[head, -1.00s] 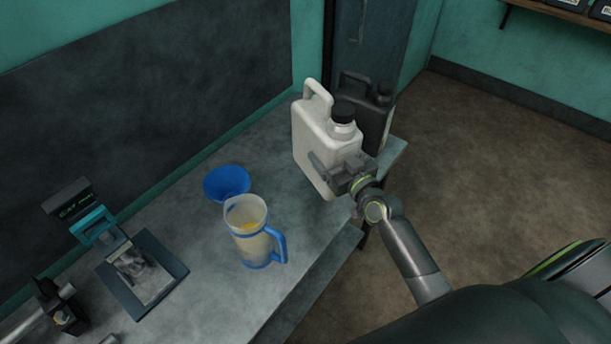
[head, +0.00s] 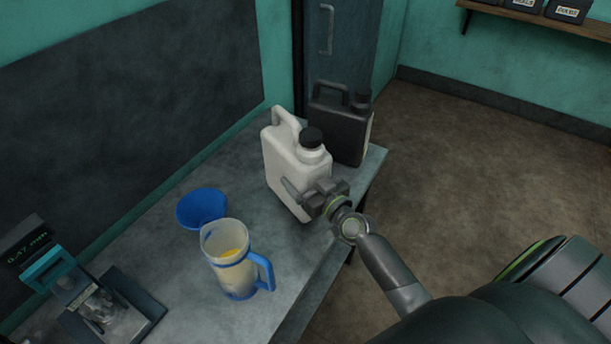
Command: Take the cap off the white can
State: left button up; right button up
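The white can (head: 283,165) stands upright on the bench, with its handle at the upper left. Its black cap (head: 311,138) sits on the neck. My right gripper (head: 308,190) is at the lower part of the can, on the side toward me. One finger lies along the can's left face; the other is hidden, so I cannot tell whether the fingers press on it. My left gripper is not in view.
A black can (head: 342,129) stands close behind the white can. A device with a display (head: 40,252) is at the lower left.

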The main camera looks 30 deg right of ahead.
jog(key=shift+f+b, duration=1.4)
jog(key=shift+f, duration=0.2)
jog(key=o, duration=1.9)
jog(key=shift+s+f, duration=0.1)
jog(key=shift+f, duration=0.1)
jog(key=shift+r, duration=0.1)
